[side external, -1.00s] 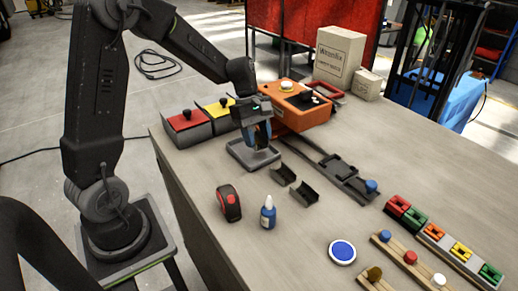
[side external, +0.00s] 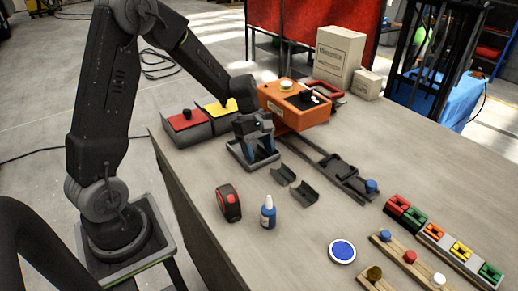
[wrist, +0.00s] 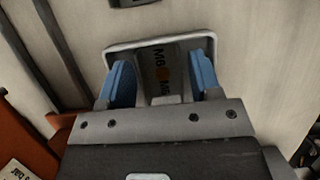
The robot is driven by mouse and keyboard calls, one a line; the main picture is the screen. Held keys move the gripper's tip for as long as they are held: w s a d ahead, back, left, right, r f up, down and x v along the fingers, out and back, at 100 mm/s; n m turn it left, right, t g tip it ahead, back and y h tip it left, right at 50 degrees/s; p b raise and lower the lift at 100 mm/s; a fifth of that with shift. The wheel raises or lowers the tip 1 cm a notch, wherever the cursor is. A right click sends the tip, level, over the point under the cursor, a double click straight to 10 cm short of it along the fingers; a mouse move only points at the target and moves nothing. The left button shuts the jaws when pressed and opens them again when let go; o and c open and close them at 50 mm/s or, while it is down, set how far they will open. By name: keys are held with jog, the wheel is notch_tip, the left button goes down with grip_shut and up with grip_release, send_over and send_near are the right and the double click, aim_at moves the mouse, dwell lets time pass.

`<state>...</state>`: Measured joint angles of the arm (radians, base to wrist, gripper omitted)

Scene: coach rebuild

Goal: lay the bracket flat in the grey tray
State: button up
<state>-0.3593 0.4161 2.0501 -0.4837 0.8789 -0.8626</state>
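The grey tray (side external: 243,166) is a shallow tray on the bench near its left edge; its pale rim (wrist: 205,40) also shows in the wrist view. My gripper (side external: 260,156) is down at the tray. Its two blue fingers (wrist: 162,82) stand apart on either side of the piece, with narrow gaps visible. The near end of the piece is hidden behind my gripper body.
An orange machine (side external: 295,104) stands just behind my gripper. Red and yellow lidded bins (side external: 187,121) are at the left.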

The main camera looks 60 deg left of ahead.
jog(key=shift+o, duration=0.8)
jog(key=shift+r, duration=0.1)
jog(key=shift+r, duration=0.2)
jog(key=v, duration=1.1)
jog(key=s+d+r+m+t+y, duration=0.2)
jog(key=s+d+m, duration=0.4)
jog(key=s+m, duration=0.3)
jog(key=s+d+r+m+t+y, duration=0.2)
jog(key=s+d+m, duration=0.4)
jog(key=s+m, duration=0.3)
notch_tip(320, 180, up, 2)
jog(key=shift+d+t, duration=0.15)
jog(key=shift+t, duration=0.65)
